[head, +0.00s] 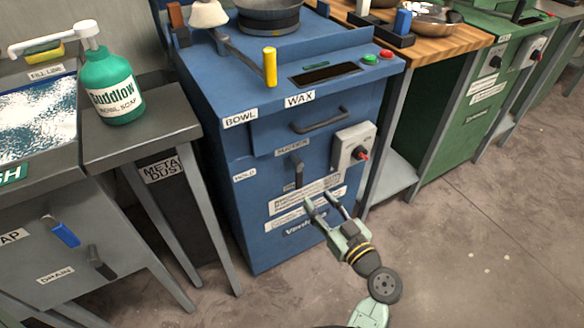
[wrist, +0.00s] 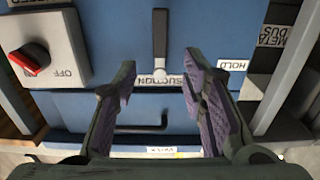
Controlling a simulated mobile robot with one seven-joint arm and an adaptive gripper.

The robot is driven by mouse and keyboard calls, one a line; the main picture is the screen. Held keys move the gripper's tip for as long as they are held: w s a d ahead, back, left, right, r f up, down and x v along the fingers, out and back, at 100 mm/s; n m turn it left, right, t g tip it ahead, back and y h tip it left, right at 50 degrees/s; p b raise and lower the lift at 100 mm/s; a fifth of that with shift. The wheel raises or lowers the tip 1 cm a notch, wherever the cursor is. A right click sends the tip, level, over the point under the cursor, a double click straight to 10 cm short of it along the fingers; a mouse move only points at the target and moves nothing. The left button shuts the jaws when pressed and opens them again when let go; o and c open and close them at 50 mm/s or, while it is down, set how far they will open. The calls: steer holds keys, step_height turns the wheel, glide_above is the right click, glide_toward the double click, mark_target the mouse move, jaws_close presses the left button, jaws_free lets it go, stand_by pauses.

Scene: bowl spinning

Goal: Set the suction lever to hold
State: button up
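The suction lever (head: 297,170) is a dark handle on the front of the blue cabinet, pointing down below the SUCTION label (head: 292,147). The HOLD label (head: 244,175) is to its left. In the wrist view, which is upside down, the lever (wrist: 160,40) points up, with the HOLD label (wrist: 233,64) at right. My gripper (head: 321,201) is open and empty, in front of the cabinet and lower right of the lever in the head view. In the wrist view, the lever lies beyond the gap between the fingers (wrist: 159,82), apart from them.
A grey switch box (head: 352,148) with a red knob juts out right of the lever. A drawer handle (head: 320,121) is above it. A yellow-handled lever (head: 270,67) stands on the cabinet top. A grey side table (head: 150,130) is at left. Floor at right is clear.

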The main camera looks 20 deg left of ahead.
mark_target(300, 178)
steer(key=p+x, duration=0.2)
steer(key=x, duration=0.8)
steer(key=shift+w+a+p, duration=0.2)
steer(key=shift+a+p, duration=0.05)
steer(key=shift+p, duration=0.15)
jaws_close()
stand_by(0.4)
